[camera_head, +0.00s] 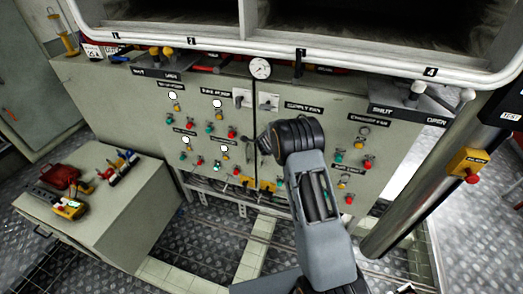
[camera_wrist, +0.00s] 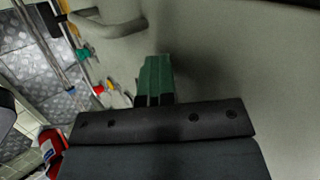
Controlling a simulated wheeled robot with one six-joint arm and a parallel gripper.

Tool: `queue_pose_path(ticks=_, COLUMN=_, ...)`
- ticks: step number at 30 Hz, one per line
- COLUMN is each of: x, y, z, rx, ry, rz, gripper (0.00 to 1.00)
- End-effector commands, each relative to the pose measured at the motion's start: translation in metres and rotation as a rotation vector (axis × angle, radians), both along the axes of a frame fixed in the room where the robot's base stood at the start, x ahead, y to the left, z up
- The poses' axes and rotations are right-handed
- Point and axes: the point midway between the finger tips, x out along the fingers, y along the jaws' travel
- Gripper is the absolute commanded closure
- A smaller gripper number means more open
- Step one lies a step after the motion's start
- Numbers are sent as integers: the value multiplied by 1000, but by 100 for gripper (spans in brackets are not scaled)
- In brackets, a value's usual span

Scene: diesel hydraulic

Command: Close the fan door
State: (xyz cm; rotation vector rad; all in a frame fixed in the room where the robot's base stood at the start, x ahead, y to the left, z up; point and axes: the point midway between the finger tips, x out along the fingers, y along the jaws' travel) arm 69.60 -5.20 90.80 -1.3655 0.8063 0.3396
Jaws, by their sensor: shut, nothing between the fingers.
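No door labelled as the fan door can be picked out for certain. A grey-green control panel (camera_head: 315,125) carries SUPPLY FAN and exhaust fan labels, and a dark upright seam runs down its middle. In the wrist view my gripper (camera_wrist: 156,70) has its green fingers together and empty, in front of a plain pale surface (camera_wrist: 240,60). A pale bar handle (camera_wrist: 112,28) stands out at the upper left, apart from the fingers. In the head view my arm hides the gripper and part of the panel. I cannot tell if the fingers touch the surface.
Above the panel are dark openings with a white rim (camera_head: 270,45). A SHUT/OPEN lever (camera_head: 440,93) is at the right. A metal column (camera_head: 415,190) with a yellow button box (camera_head: 468,163) stands at right. A cabinet (camera_head: 120,205) with tools is at left.

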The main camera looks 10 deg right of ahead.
Motion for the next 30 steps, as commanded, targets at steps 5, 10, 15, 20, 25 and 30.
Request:
queue_pose_path(ticks=5, x=-19, y=16, z=2, rx=-3, ry=-11, rz=1, gripper=100)
queue_pose_path(ticks=10, x=-43, y=35, z=28, rx=1, ry=-7, rz=7, gripper=100)
queue_pose_path(ticks=15, x=-64, y=51, z=49, rx=2, ry=-4, rz=11, gripper=100)
queue_pose_path(ticks=20, x=-77, y=59, z=62, rx=2, ry=-1, rz=10, gripper=100)
queue_pose_path(ticks=25, x=-85, y=62, z=69, rx=2, ry=0, rz=8, gripper=100)
queue_pose_path(ticks=30, x=-87, y=65, z=69, rx=-3, ry=12, rz=33, gripper=100)
